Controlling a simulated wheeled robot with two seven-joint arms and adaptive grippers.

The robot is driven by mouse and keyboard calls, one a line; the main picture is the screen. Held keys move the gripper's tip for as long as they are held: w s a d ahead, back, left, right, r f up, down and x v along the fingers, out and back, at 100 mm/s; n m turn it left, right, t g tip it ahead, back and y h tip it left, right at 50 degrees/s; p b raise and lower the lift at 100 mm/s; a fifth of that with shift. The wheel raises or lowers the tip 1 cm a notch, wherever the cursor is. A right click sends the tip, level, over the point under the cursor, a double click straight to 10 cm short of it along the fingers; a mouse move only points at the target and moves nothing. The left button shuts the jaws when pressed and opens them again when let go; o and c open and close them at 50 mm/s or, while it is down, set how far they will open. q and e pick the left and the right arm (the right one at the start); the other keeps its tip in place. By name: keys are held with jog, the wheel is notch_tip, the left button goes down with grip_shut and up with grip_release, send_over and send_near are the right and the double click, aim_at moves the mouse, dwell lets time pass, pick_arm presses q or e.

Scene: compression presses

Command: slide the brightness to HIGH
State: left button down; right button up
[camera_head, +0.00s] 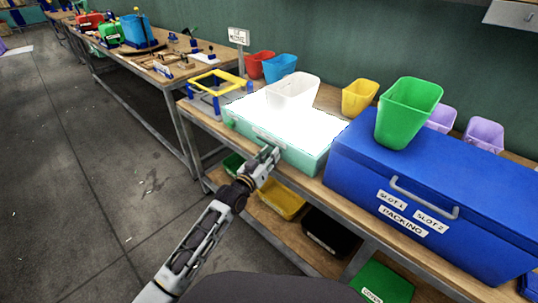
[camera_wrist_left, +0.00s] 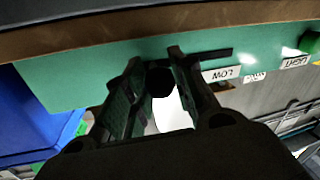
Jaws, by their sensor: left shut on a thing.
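The teal light box (camera_head: 300,160) stands on the bench with its top glowing bright white. My left gripper (camera_head: 268,154) is at its front face, and the fingers cover part of that face. In the left wrist view, the teal front face (camera_wrist_left: 80,72) appears turned over. My left gripper (camera_wrist_left: 160,75) is shut on a dark round slider knob (camera_wrist_left: 160,82). A dark slot (camera_wrist_left: 214,54) shows to the right of the fingers, near an upside-down LOW label (camera_wrist_left: 221,74). I cannot see a HIGH label. My right gripper is not in view.
A blue PACKING box (camera_head: 360,170) stands right of the light box, with a green bin (camera_head: 408,112) on it. A clear bin (camera_head: 293,90) stands at the glowing top's back edge. A yellow-and-blue frame (camera_head: 217,82) is to the left. Bins fill the lower shelf.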

pick_arm(q)
jog(key=shift+s+d, duration=0.1)
jog(key=shift+d, duration=0.1)
jog(key=c, duration=1.1)
grip_release()
jog(key=shift+c, duration=0.2)
jog(key=shift+a, duration=0.1)
jog(key=shift+s+a, duration=0.3)
jog(key=shift+s, duration=0.3)
jog(key=v, duration=1)
jog(key=shift+s, duration=0.3)
